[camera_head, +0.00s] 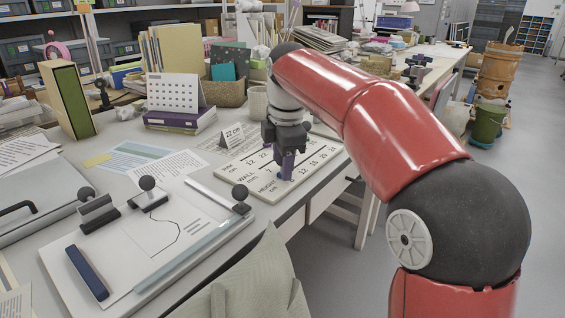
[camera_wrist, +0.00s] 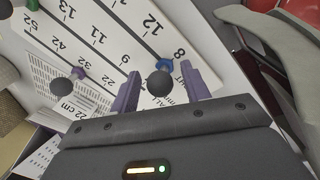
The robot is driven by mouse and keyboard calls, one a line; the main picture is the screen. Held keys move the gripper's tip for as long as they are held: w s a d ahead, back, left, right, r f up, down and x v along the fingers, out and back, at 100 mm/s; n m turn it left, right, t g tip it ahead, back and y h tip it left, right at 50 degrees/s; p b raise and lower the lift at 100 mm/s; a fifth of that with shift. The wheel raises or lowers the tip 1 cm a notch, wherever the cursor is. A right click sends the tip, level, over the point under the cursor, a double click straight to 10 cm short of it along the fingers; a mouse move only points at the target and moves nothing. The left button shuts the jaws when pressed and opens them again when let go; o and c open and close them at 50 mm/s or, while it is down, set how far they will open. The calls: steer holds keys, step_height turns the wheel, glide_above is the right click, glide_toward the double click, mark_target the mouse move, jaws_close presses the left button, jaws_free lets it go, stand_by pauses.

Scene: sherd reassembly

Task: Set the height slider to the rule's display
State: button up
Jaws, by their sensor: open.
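A white scale board (camera_head: 262,194) lies near the table's front edge, with rows lettered WALL mm and HEIGHT cm. My gripper (camera_head: 287,168) is low over its front row, lettered HEIGHT. In the wrist view my open purple fingers (camera_wrist: 160,72) stand on either side of a dark ball knob with a blue base (camera_wrist: 165,65), seemingly the height slider, near the number 8. Contact with the knob cannot be told. A purple slider (camera_wrist: 78,73) and a green slider (camera_wrist: 33,4) sit on other rows. A small tent card (camera_head: 231,136) behind the board reads 22 cm.
Left of the board lies a flat drawing board (camera_head: 130,250) with a clear bar and several ball knobs. A desk calendar (camera_head: 176,93) on books, a basket (camera_head: 226,90) and a pale cup (camera_head: 258,103) stand behind.

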steer(key=shift+f, duration=0.1)
jaws_close()
stand_by(0.3)
steer(key=shift+w, duration=0.1)
steer(key=w+d+p, duration=0.2)
steer(key=w+p, duration=0.1)
steer(key=shift+w+d, duration=0.2)
steer(key=shift+d, duration=0.2)
jaws_free()
